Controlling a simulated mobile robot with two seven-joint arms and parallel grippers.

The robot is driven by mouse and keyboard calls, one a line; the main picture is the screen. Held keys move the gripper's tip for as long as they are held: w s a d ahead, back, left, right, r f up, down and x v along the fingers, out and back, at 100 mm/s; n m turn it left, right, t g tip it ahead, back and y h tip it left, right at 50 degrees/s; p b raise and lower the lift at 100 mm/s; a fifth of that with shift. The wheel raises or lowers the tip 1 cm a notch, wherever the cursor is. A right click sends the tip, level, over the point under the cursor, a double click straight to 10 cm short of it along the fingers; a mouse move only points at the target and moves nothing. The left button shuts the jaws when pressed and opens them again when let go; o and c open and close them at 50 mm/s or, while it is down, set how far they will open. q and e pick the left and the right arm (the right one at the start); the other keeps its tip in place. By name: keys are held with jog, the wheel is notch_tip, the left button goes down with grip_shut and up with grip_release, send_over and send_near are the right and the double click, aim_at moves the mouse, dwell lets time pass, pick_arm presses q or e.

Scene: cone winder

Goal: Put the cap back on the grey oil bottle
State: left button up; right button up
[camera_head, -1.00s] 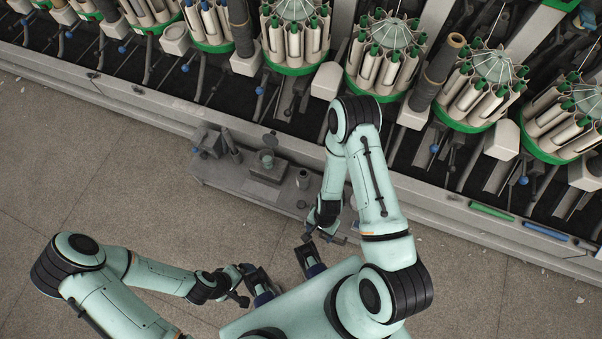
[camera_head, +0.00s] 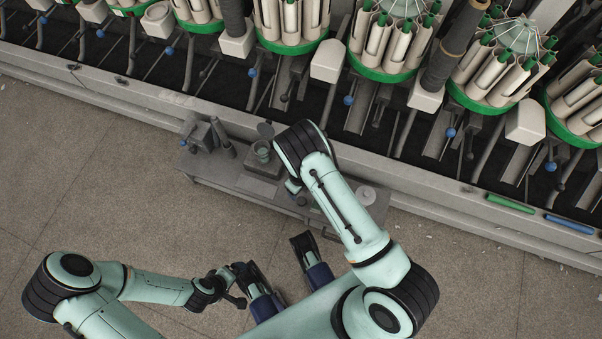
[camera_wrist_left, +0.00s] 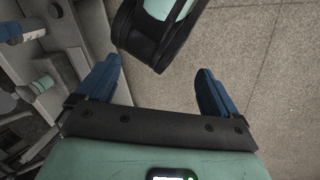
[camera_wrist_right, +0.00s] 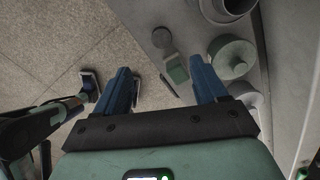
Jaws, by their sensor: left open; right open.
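My left gripper (camera_head: 236,284) is open and empty, low over the floor in front of the bench; its blue fingers stand wide apart in the left wrist view (camera_wrist_left: 158,68). My right gripper is hidden behind my right arm in the head view. In the right wrist view (camera_wrist_right: 160,66) its two fingers are open with nothing between them, beside the bench edge. There I see a round grey-green piece (camera_wrist_right: 232,56) near the right finger and a grey vessel with a dark open mouth (camera_wrist_right: 228,8). I cannot tell for sure which is the oil bottle or its cap.
A low grey bench (camera_head: 225,177) stands along the winder, holding a box (camera_head: 198,133), a dark cylinder (camera_head: 224,141), a greenish pot (camera_head: 262,151) and a pale disc (camera_head: 367,195). The machine's ledge (camera_head: 110,88) runs behind. Floor at left is clear.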

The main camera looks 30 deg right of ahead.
jog(key=b, duration=0.2)
send_over(300, 200)
notch_tip(300, 200, down, 8)
jog(key=shift+r, duration=0.15)
pick_arm(q)
jog(key=shift+t+y, duration=0.3)
jog(key=shift+t, duration=0.3)
jog(key=w+f, duration=0.1)
jog(key=w+a, duration=0.1)
jog(key=w+f, duration=0.1)
jog(key=shift+w+a+f, duration=0.25)
jog(key=shift+a+f, duration=0.05)
jog(key=shift+a, duration=0.1)
pick_arm(e)
jog(key=shift+f, duration=0.25)
notch_tip(300, 200, down, 4)
jog(key=shift+d+f+b, duration=0.15)
jog(key=shift+f+b, duration=0.1)
jog(key=shift+b, duration=0.6)
jog(key=shift+f, duration=0.4)
pick_arm(q)
jog(key=shift+w+a+f+n+t, duration=0.15)
jog(key=shift+w+a+f, duration=0.25)
jog(key=shift+w, duration=0.2)
jog(key=shift+w+a+f+n+t, duration=0.15)
jog(key=shift+w+a+f, duration=0.1)
jog(key=shift+w+f, duration=0.3)
jog(key=shift+r, duration=0.15)
pick_arm(e)
jog(key=c, duration=1.2)
